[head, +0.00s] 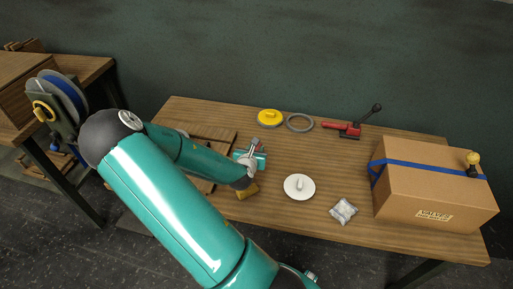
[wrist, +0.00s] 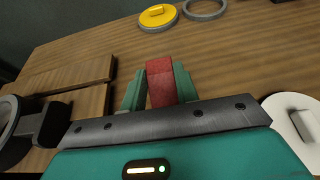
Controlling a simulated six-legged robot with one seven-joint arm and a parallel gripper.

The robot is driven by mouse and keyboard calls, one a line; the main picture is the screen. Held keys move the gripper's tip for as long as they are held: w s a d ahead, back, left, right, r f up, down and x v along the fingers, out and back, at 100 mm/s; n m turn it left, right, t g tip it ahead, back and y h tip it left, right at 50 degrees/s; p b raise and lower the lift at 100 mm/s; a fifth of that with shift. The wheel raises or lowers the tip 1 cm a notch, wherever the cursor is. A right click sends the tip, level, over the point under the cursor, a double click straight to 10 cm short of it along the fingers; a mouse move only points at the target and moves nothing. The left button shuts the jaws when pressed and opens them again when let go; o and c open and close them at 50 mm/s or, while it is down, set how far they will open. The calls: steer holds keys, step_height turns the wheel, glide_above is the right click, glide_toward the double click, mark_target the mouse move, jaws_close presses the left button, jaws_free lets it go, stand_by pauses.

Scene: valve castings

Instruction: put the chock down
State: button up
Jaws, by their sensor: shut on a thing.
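The chock (wrist: 160,84) is a red block in the wrist view, held between the two teal fingers of my gripper (wrist: 159,88). My gripper is shut on it. In the head view, a small red part of the chock (head: 255,142) shows at my gripper (head: 254,152), over the middle of the wooden table (head: 350,250). The chock's lower end is hidden, and I cannot tell whether it touches the table.
Wooden boards (wrist: 70,74) lie left of my gripper.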

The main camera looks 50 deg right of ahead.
steer(key=shift+f, duration=2.6)
steer(key=shift+f, duration=0.2)
steer(key=o, duration=1.1)
steer(key=shift+a, duration=0.1)
